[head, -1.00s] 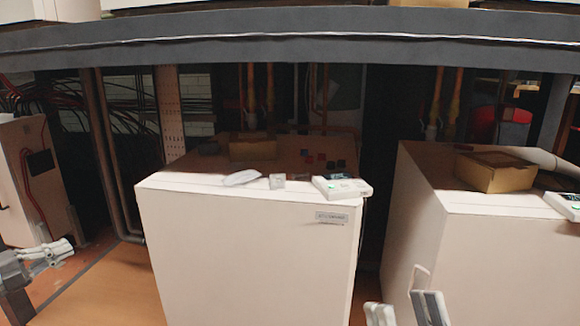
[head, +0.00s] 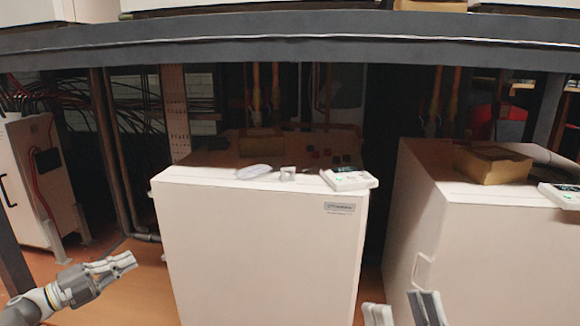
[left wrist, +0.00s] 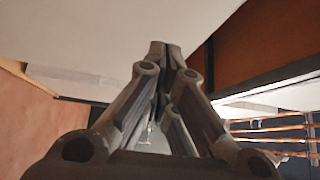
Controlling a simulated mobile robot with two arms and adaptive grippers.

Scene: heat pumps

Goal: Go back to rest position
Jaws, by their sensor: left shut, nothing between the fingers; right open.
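My left gripper (head: 128,262) is at the lower left of the head view, in front of and to the left of the near white heat pump (head: 262,250). It is shut and empty, and clear of the unit's front. It also shows in the left wrist view (left wrist: 165,50), its fingers together with nothing between them. My right gripper (head: 405,310) is at the bottom of the head view, right of centre.
A second white heat pump (head: 480,260) stands at the right with a cardboard box (head: 492,166) on top. A control box (head: 349,179) and small parts lie on the near unit. A grey beam (head: 290,45) crosses above. A white cabinet (head: 30,185) stands at left.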

